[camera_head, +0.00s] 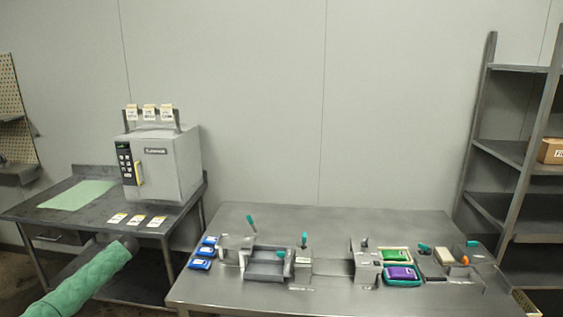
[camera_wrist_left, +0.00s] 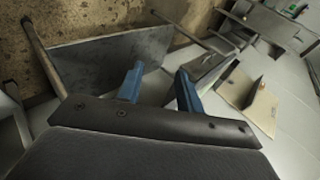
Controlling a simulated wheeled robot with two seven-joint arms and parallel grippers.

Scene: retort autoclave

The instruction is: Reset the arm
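My left arm, in a green sleeve (camera_head: 85,282), reaches in from the lower left of the head view. Its dark end is in front of the left table, and no fingers can be made out there. In the left wrist view my left gripper (camera_wrist_left: 160,72) shows two blue fingers standing apart with nothing between them. It is open and empty. My right arm and right gripper are in neither view.
A grey autoclave (camera_head: 175,165) stands on the left table (camera_head: 90,212) beside a green mat (camera_head: 77,195) and white cards (camera_head: 137,220). The right steel table (camera_head: 330,220) holds fixtures, blue packs (camera_head: 200,264), and green and purple pouches (camera_head: 400,273). A shelf rack (camera_head: 500,150) stands right.

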